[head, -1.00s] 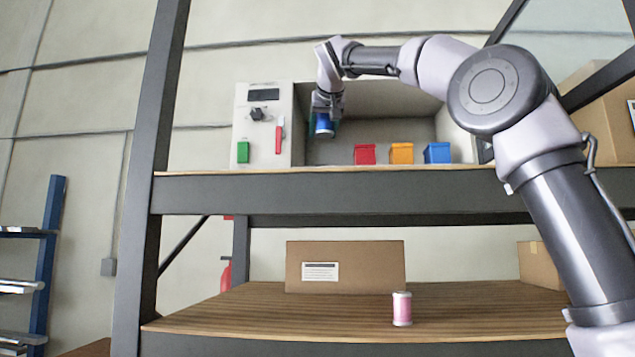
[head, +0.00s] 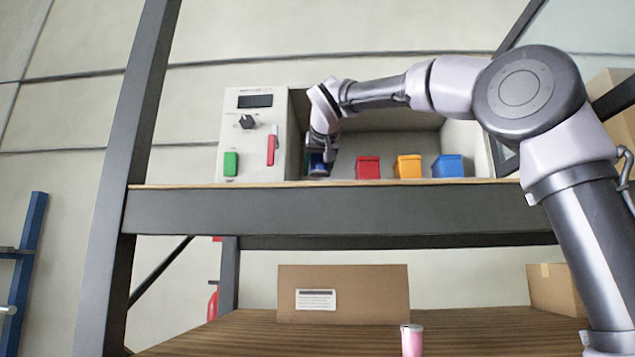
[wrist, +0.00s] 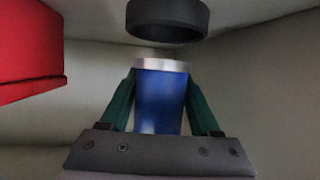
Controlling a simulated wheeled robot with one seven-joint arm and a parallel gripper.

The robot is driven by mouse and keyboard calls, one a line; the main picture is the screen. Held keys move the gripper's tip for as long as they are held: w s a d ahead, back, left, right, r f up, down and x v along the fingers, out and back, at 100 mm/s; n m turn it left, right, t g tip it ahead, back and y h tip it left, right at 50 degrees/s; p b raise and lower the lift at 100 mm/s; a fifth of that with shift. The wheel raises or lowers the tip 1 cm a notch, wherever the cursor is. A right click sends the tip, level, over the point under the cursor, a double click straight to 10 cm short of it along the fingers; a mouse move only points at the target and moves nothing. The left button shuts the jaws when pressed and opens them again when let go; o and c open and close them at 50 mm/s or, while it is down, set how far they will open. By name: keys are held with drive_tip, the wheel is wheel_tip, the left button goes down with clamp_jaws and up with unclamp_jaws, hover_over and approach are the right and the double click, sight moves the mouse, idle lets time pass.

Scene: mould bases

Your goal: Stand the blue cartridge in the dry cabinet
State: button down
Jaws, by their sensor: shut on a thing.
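The blue cartridge (wrist: 160,100) with a silver end is between the green fingers of my gripper (wrist: 160,110), which is shut on it. In the head view the cartridge (head: 318,170) is low in the left part of the open dry cabinet (head: 232,135), and my gripper (head: 317,158) reaches down over it. In the wrist view a dark round ring (wrist: 167,18) lies just beyond the silver end. A gap seems to show between them, but I cannot tell whether they touch. The cartridge's base is hard to make out in the head view.
Red (head: 368,168), yellow (head: 408,167) and blue (head: 447,167) bins stand right of my gripper in the cabinet. The red bin (wrist: 28,50) is close in the wrist view. A panel with a knob and red handle (head: 271,148) is left. A pink cartridge (head: 411,341) stands below.

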sight(319, 175)
drive_tip(key=shift+f, duration=1.8)
drive_tip(key=shift+c, duration=0.6)
unclamp_jaws()
drive_tip(key=shift+f, duration=0.1)
drive_tip(key=shift+d+r, duration=0.1)
drive_tip(key=shift+r, duration=0.1)
